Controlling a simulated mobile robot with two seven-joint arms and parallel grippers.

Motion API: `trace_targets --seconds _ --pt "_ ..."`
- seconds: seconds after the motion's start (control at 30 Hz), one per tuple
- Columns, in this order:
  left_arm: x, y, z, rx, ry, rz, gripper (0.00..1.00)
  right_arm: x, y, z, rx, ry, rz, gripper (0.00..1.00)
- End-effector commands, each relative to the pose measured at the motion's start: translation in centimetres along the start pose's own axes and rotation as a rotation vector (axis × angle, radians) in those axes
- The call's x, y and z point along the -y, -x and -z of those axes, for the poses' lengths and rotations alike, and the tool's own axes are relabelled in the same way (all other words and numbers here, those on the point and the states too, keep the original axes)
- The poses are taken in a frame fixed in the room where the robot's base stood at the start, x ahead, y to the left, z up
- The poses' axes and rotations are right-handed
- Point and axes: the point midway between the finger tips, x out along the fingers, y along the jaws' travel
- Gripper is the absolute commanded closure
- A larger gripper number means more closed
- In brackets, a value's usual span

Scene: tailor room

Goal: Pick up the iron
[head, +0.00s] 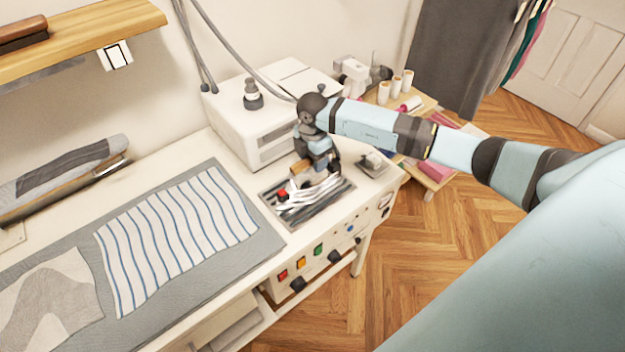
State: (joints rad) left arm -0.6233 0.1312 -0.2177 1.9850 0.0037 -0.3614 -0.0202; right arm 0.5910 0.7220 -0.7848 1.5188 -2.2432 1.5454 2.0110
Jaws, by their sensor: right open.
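The iron (283,195) stands on a dark ribbed rest plate (296,216) set in the right part of the work table. A red knob, some brown and pale metal parts of it show. My right gripper (309,182) comes down from above, right at the iron, and hides much of it. Its jaws are open. The fingertips are small and blend with the iron, so I cannot tell whether they touch it or stand around its handle. My left gripper is not in view.
A white steam box (230,125) with a hose stands behind the iron. The ironing table (245,265) holds a striped cloth (175,235) at left. A small metal item (373,163) sits right of the rest. A low wooden stand (436,178) with spools is beyond.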

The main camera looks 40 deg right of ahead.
Motion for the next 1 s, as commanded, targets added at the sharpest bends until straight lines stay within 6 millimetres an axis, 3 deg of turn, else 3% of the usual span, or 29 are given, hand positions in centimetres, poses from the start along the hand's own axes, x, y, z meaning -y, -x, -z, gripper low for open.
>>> trace_targets --seconds 0.6,0.63,0.87,1.0 --pt "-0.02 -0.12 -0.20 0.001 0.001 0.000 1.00 -0.01 -0.46 0.01 0.000 0.000 0.000 0.42" --pt "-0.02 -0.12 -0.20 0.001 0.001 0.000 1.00 -0.01 -0.46 0.01 0.000 0.000 0.000 0.44" --pt "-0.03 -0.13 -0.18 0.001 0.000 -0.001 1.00 -0.01 -0.45 0.01 0.000 0.000 0.000 0.97" --pt "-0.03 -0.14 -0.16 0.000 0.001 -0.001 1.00 0.00 -0.45 0.01 0.000 0.000 0.000 1.00"
